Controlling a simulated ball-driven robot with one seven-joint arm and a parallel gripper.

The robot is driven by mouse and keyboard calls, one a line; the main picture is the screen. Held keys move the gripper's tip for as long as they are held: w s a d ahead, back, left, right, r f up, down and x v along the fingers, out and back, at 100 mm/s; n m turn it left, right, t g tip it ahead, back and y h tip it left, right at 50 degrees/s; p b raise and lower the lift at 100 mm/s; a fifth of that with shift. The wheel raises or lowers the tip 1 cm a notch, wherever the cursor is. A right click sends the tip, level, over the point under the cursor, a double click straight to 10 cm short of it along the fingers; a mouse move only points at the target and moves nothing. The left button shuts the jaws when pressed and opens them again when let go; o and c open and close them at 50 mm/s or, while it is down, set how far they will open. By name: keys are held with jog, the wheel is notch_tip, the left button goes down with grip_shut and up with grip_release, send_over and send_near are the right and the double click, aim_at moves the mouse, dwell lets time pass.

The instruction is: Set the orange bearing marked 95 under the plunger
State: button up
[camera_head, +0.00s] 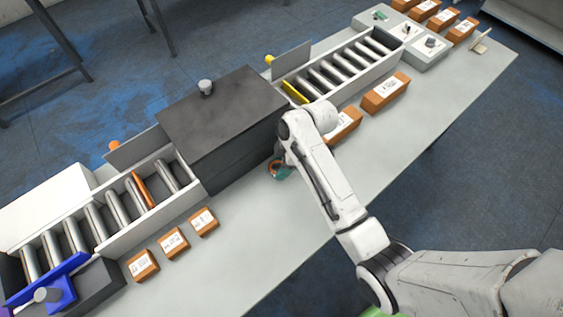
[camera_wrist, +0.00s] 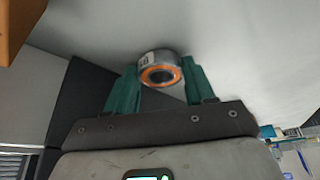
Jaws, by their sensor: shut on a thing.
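The orange bearing (camera_wrist: 160,73) shows in the wrist view as a grey metal ring with an orange inner ring. A pale label on its side has dark marks that I cannot read surely. My gripper (camera_wrist: 161,82) has green fingers, shut on the bearing from both sides. In the head view my gripper (camera_head: 281,170) is low over the table in front of the dark box, partly hidden by my arm. I cannot surely identify the plunger; a blue bracket (camera_head: 60,285) with a grey knob stands at the lower left.
The dark box (camera_head: 222,110) stands between two roller conveyors, left (camera_head: 105,215) and right (camera_head: 335,70). Orange labelled cartons (camera_head: 173,242) lie along the front, with more at the right (camera_head: 385,92). Grey units (camera_head: 425,48) stand at the far right.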

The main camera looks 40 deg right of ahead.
jog(key=o, duration=1.1)
jog(key=shift+o, duration=0.2)
jog(key=v, duration=1.2)
jog(key=s+a+f+m, duration=0.1)
jog(key=s, duration=0.2)
jog(key=s+a+f+m+h, duration=0.1)
jog(key=s+f+m, duration=0.1)
jog(key=s, duration=0.1)
jog(key=s+a+f+m, duration=0.1)
jog(key=s+f+m, duration=0.1)
jog(key=s, duration=0.1)
jog(key=shift+s+f+g, duration=0.2)
jog(key=shift+f+g, duration=0.05)
jog(key=shift+g, duration=0.15)
jog(key=s+m+h, duration=0.1)
jog(key=s+m, duration=0.1)
jog(key=s, duration=0.1)
jog(key=s+f+m, duration=0.1)
jog(key=s+m, duration=0.1)
jog(key=s, duration=0.2)
jog(key=s+m+h, duration=0.1)
jog(key=s+m, duration=0.1)
jog(key=s, duration=0.1)
jog(key=shift+s+f+g+h, duration=0.25)
jog(key=shift+s+g+h, duration=0.05)
jog(key=shift+o, duration=0.5)
jog(key=shift+s+d+m, duration=0.15)
jog(key=shift+s+m, duration=0.35)
